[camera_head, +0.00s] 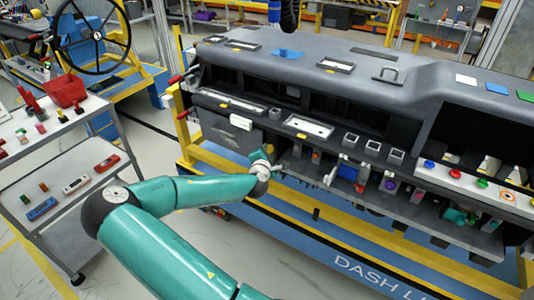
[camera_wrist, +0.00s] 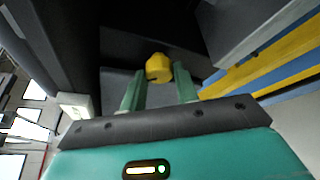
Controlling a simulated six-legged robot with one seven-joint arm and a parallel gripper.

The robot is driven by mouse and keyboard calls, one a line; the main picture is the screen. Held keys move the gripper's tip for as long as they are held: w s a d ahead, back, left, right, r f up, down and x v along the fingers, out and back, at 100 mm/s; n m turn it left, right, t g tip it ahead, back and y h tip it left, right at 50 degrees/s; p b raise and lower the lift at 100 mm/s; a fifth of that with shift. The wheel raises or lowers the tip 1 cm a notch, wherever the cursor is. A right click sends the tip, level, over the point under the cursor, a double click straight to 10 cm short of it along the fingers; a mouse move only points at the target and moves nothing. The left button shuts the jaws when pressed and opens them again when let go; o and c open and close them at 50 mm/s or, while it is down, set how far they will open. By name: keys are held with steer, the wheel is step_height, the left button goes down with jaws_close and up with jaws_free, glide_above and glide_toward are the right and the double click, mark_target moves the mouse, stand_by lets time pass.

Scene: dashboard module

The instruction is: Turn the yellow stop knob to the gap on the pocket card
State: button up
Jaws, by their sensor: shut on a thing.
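The yellow stop knob (camera_wrist: 158,68) shows in the wrist view as a small faceted yellow piece in a dark recess. My gripper (camera_wrist: 160,78) has one green finger on each side of it and is shut on it at the fingertips. In the head view my gripper (camera_head: 274,170) is at the lower front of the dashboard module (camera_head: 330,68), left of its middle; the knob is not distinguishable there. I cannot make out the pocket card or its gap in either view. The turn angle of the knob cannot be read.
A yellow and blue frame (camera_head: 300,207) runs below the module, close to my arm. Square sockets (camera_head: 373,146) and coloured parts line the module's front to the right. A grey cart (camera_head: 66,160) with a red bin (camera_head: 64,91) stands at the left. Open floor lies between them.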

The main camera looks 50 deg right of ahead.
steer(key=m, duration=0.1)
steer(key=m+t+h, duration=0.1)
steer(key=m, duration=0.1)
steer(key=m+t, duration=0.1)
steer(key=shift+f+h, duration=0.25)
steer(key=shift+h, duration=0.05)
steer(key=m+h, duration=0.2)
steer(key=m, duration=0.4)
steer(key=shift+f, duration=0.15)
steer(key=shift+m+t+h, duration=0.3)
steer(key=o, duration=1)
steer(key=shift+c, duration=0.2)
steer(key=v, duration=1.3)
steer(key=shift+s+a, duration=0.15)
steer(key=shift+a, duration=0.25)
